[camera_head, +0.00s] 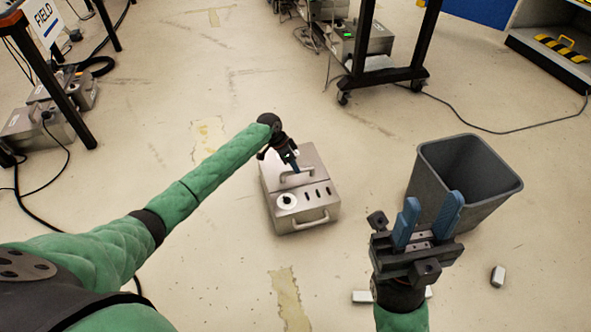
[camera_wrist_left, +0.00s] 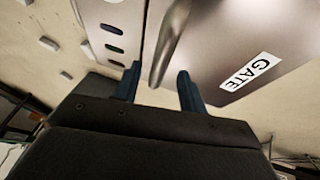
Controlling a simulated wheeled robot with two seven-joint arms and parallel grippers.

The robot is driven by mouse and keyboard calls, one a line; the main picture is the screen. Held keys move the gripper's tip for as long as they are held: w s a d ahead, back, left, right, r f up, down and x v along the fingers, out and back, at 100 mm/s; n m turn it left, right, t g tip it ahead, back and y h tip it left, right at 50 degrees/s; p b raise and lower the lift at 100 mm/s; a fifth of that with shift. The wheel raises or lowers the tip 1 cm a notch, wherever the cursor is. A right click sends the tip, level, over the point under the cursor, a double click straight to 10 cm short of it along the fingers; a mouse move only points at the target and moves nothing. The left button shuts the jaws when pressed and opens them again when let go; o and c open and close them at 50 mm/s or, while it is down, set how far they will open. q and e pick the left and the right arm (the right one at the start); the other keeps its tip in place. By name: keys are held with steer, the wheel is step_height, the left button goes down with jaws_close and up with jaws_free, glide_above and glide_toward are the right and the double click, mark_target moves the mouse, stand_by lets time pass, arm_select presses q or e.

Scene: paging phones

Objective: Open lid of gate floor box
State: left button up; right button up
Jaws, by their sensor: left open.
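The gate floor box (camera_head: 325,198) is a silver metal case on the floor in the head view. Its lid has a bar handle (camera_head: 297,178) on top, and the box front has a second handle. In the left wrist view the lid (camera_wrist_left: 225,50) carries a GATE label (camera_wrist_left: 250,72), and the lid handle (camera_wrist_left: 170,42) shows close up. My left gripper (camera_wrist_left: 158,82) is open, with the handle's near end between its fingertips; contact cannot be told. It also shows over the lid in the head view (camera_head: 290,160). My right gripper (camera_head: 428,215) is open and empty, right of the box.
A grey bin (camera_head: 465,180) stands behind my right gripper. Small white blocks (camera_head: 498,276) lie on the floor near it. A black wheeled rack (camera_head: 385,75) with metal boxes stands at the back. Floor left of the box is mostly clear.

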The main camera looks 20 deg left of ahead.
arm_select(q)
steer(key=shift+x, duration=1)
jaws_close()
steer(key=shift+r, duration=0.15)
